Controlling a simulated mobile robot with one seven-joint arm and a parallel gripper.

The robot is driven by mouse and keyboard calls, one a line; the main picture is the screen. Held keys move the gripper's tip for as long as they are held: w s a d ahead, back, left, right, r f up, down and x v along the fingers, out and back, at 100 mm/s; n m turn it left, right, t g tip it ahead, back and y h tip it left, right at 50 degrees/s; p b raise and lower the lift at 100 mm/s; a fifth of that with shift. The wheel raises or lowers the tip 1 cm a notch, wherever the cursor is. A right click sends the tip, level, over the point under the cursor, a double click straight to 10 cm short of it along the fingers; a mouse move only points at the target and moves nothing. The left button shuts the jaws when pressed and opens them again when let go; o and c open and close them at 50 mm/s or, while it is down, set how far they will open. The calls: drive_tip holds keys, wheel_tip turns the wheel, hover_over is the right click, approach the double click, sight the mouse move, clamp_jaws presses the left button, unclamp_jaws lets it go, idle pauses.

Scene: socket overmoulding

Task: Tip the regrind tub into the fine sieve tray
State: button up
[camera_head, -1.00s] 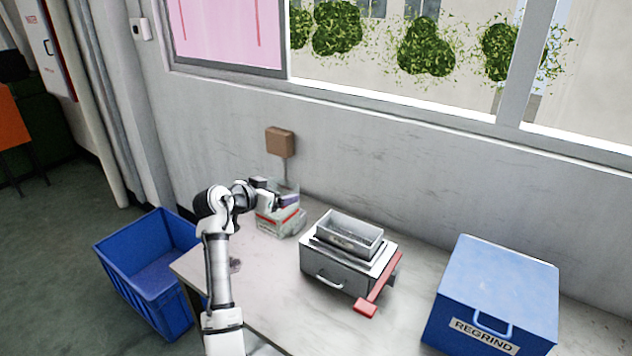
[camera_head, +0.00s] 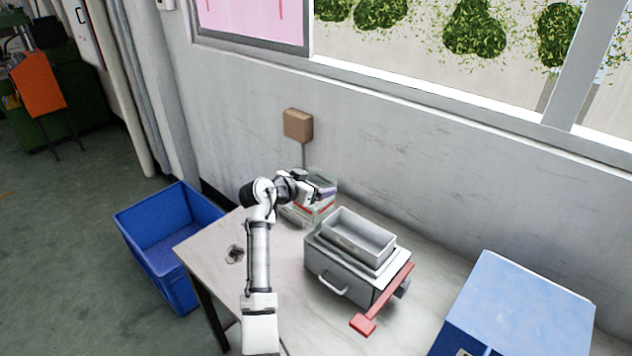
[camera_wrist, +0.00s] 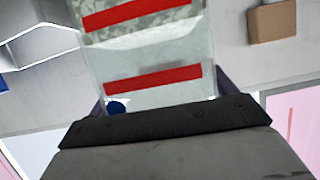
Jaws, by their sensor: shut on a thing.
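The regrind tub (camera_head: 303,215) is a clear, see-through tub with red bands. It is at the back of the bench, left of the sieve unit. My gripper (camera_head: 320,192) is shut on it at its upper part. In the wrist view the tub (camera_wrist: 150,58) fills the space between the fingers, with speckled grey-green material visible through its wall. I cannot tell whether its base touches the bench. The fine sieve tray (camera_head: 341,242) is a grey rectangular open tray on top of a grey box unit, right of my gripper. Its inside looks empty.
The grey box unit (camera_head: 345,280) has a front handle, and a red bar (camera_head: 385,300) runs along its right side. A blue regrind box (camera_head: 520,305) stands at the right. A blue crate (camera_head: 170,245) is on the floor at left. A brown wall box (camera_head: 298,125) is behind.

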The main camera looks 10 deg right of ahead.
drive_tip(key=shift+s+d+f+m+t, duration=0.1)
drive_tip(key=shift+s+d+m+t, duration=0.3)
drive_tip(key=shift+s+m, duration=0.15)
drive_tip(key=shift+s+d+f+m+t+y+b, duration=0.35)
drive_tip(key=shift+s+d+m+b, duration=0.1)
drive_tip(key=shift+s+m+b, duration=0.15)
drive_tip(key=shift+s+d+f+m+t+y+b, duration=0.25)
drive_tip(key=shift+s+d+m+t+b, duration=0.15)
drive_tip(key=shift+s+m+b, duration=0.15)
drive_tip(key=s+d+r+m+t+b, duration=0.3)
drive_tip(key=s+d+m+t+b, duration=0.2)
drive_tip(key=m+b, duration=0.7)
drive_tip(key=shift+s+d+r+m+t+b, duration=0.3)
drive_tip(key=shift+s+b, duration=0.8)
drive_tip(key=shift+b, duration=1.55)
drive_tip(key=shift+r, duration=0.1)
